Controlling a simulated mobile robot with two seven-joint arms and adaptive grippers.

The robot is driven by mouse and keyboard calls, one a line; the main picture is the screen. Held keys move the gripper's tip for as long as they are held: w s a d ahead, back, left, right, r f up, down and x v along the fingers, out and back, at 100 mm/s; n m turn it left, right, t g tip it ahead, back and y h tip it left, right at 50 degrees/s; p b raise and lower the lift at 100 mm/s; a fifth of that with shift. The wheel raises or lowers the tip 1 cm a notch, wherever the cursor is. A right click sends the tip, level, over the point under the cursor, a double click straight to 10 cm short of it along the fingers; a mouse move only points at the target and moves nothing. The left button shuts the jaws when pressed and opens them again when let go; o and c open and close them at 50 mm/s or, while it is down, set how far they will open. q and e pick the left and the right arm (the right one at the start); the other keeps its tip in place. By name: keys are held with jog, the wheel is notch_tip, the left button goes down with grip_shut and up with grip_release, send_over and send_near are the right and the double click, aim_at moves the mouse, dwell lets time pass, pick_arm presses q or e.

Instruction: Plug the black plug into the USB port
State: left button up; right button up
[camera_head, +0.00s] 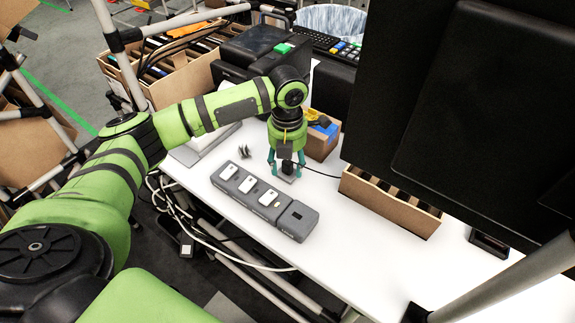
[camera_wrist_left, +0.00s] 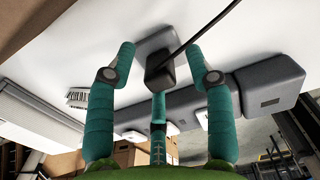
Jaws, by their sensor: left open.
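The black plug (camera_head: 288,167) with its thin black cable stands on a small grey base on the white table. In the left wrist view the plug (camera_wrist_left: 159,72) sits between the teal fingers of my left gripper (camera_wrist_left: 161,58), with visible gaps at both sides. My left gripper (camera_head: 286,170) is open, pointing down around the plug. A grey strip of joined blocks (camera_head: 262,203) lies in front of it, several with white inserts. Its right end block (camera_head: 298,218) has a dark square face; it also shows in the left wrist view (camera_wrist_left: 270,82). I cannot make out the USB port's opening. My right gripper is out of view.
A cardboard box with dividers (camera_head: 390,200) stands right of the gripper, below a large black monitor (camera_head: 480,120). A small brown box (camera_head: 321,143) is just behind the gripper. White cables hang off the table's front left edge.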

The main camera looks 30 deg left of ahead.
aim_at(288, 162)
pick_arm(q)
jog(key=c, duration=1.1)
jog(key=shift+o, duration=0.2)
notch_tip(288, 162, up, 10)
jog(key=shift+b, duration=0.6)
